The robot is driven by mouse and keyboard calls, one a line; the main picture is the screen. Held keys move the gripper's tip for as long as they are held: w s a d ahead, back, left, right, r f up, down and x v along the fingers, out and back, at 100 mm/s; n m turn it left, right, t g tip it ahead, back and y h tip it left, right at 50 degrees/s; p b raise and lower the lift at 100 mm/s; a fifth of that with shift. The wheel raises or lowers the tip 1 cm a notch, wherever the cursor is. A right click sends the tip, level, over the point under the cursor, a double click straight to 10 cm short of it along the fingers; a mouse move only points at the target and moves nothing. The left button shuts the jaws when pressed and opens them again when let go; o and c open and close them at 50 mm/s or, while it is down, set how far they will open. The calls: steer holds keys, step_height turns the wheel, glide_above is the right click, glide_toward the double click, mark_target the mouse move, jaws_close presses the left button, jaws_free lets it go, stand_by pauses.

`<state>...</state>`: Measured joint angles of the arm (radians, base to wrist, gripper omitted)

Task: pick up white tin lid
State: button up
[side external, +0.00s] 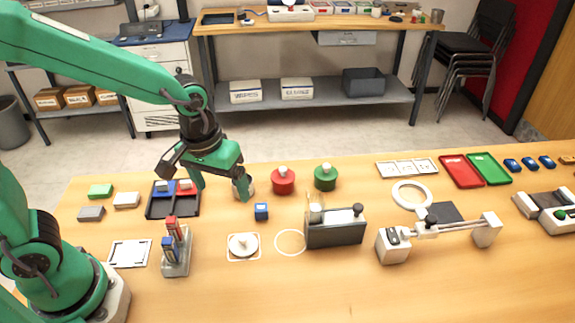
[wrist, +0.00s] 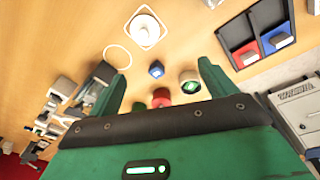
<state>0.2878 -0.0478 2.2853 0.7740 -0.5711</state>
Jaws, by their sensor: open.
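A white round lid with a raised knob (side external: 243,244) lies in a white square outline near the front of the wooden table; it also shows at the top of the wrist view (wrist: 146,28). A cream tin (side external: 251,187) stands farther back, partly hidden by a finger; in the wrist view (wrist: 189,88) its top looks greenish inside. My gripper (side external: 222,190) is open and empty, above the table behind and left of the lid in the side view. Both fingers (wrist: 165,60) show in the wrist view, with the lid beyond their tips.
A blue block (side external: 261,211) stands between the cream tin and the lid. Red (side external: 283,182) and green (side external: 325,178) knobbed tins stand right of my gripper. A black tray (side external: 172,208) and a block stand (side external: 176,258) are left; a dark box (side external: 335,232) is right. Table front is clear.

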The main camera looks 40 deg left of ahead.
steer(key=n+g, duration=0.1)
glide_above(243, 238)
steer(key=f, duration=0.6)
steer(key=shift+w+f, duration=0.1)
steer(key=shift+w, duration=0.15)
steer(key=shift+f, duration=1.35)
steer(key=shift+f, duration=0.1)
steer(key=shift+s+f, duration=0.15)
steer(key=shift+f, duration=1.1)
steer(key=shift+s+f, duration=0.1)
steer(key=shift+f, duration=1.1)
steer(key=c, duration=1)
